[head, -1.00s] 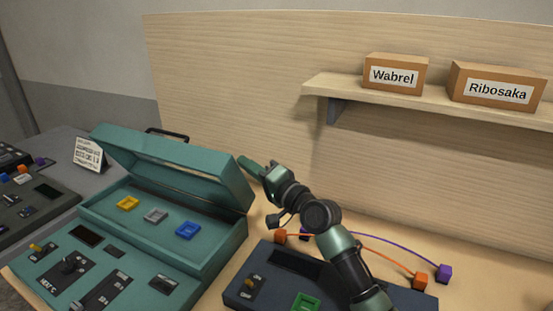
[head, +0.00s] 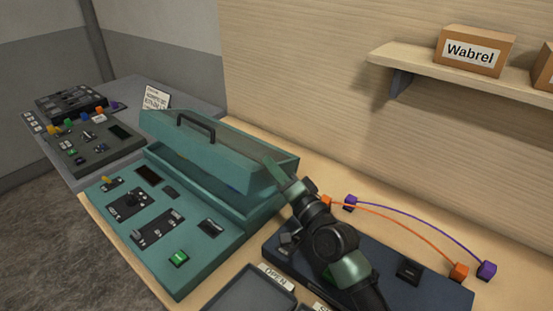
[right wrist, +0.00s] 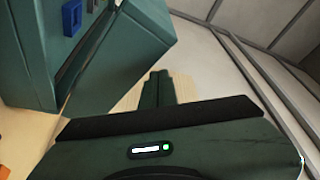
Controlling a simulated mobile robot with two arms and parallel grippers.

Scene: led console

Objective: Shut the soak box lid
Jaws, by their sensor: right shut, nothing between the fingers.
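The soak box is the teal console (head: 207,246) on the wooden bench. Its teal lid (head: 215,138), with a dark handle (head: 196,126), is partway down, and a gap remains along its front edge. Most of the box's inside is hidden behind the lid in the head view. My right gripper (head: 272,164) is shut and empty at the lid's right end; whether it touches cannot be told. In the right wrist view the shut fingers (right wrist: 158,88) show beside the lid (right wrist: 128,50), and a blue frame-shaped part (right wrist: 72,17) shows in the box. My left gripper is out of view.
A dark blue console (head: 425,290) lies right of the box, under my right arm, with orange and purple cables (head: 415,225) behind it. A grey tray (head: 250,293) is at the front. A shelf (head: 400,60) with cartons hangs on the back panel. Other dark consoles (head: 95,150) stand left.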

